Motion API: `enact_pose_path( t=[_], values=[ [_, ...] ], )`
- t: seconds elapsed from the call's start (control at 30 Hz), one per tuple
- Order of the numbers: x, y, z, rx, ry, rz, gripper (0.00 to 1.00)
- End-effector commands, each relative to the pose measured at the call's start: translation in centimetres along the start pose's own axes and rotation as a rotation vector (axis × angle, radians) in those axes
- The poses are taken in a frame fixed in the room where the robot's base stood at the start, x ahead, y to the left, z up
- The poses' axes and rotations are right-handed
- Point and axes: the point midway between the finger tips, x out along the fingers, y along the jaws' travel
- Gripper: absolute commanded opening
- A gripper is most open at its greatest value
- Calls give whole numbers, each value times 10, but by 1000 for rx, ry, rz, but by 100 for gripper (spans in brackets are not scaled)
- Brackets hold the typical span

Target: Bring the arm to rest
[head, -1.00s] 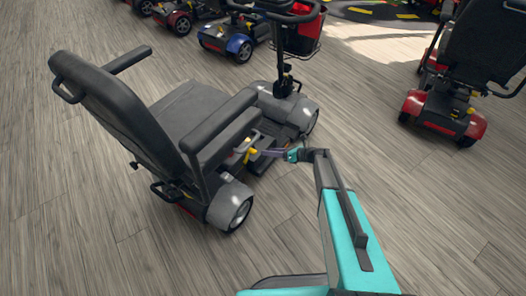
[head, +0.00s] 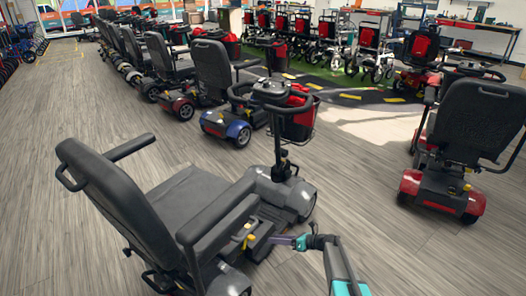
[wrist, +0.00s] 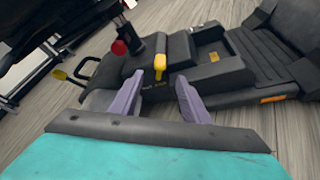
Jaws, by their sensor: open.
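My arm, teal and dark grey, reaches up from the bottom right of the head view. My gripper (head: 284,241) is at the near side of a grey scooter (head: 190,205), just under its seat and armrest. In the wrist view my gripper (wrist: 157,98) shows two purple fingers, spread apart with nothing between them. A yellow lever (wrist: 160,58) on the scooter's black body stands just beyond the fingers. I cannot tell whether a finger touches the scooter.
A red scooter (head: 440,190) stands at the right. A blue scooter (head: 228,122) and a row of others stand at the back left. Folded wheelchairs (head: 330,40) line a green mat behind. Wooden floor (head: 60,230) is clear at the left and between the near scooters.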

Motion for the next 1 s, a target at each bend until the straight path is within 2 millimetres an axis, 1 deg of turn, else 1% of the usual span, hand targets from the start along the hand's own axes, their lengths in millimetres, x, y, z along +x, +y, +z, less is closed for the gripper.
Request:
enact_pose_path(
  t=[0.17,0.27,0.37,0.47,0.57,0.6,0.77,0.8,0.87,1.0],
  values=[
    [5,11,5,0,8,10,42],
    [11,22,4,4,18,22,42],
    [16,40,0,12,32,37,42],
    [20,67,-10,15,64,53,42],
    [21,99,-30,9,127,70,42],
    [20,112,-39,1,158,77,42],
    [11,164,-82,-89,301,111,42],
    [6,176,-93,-124,338,123,42],
    [-1,194,-109,-178,395,142,42],
    [-23,232,-145,-329,524,203,42]
  ],
)
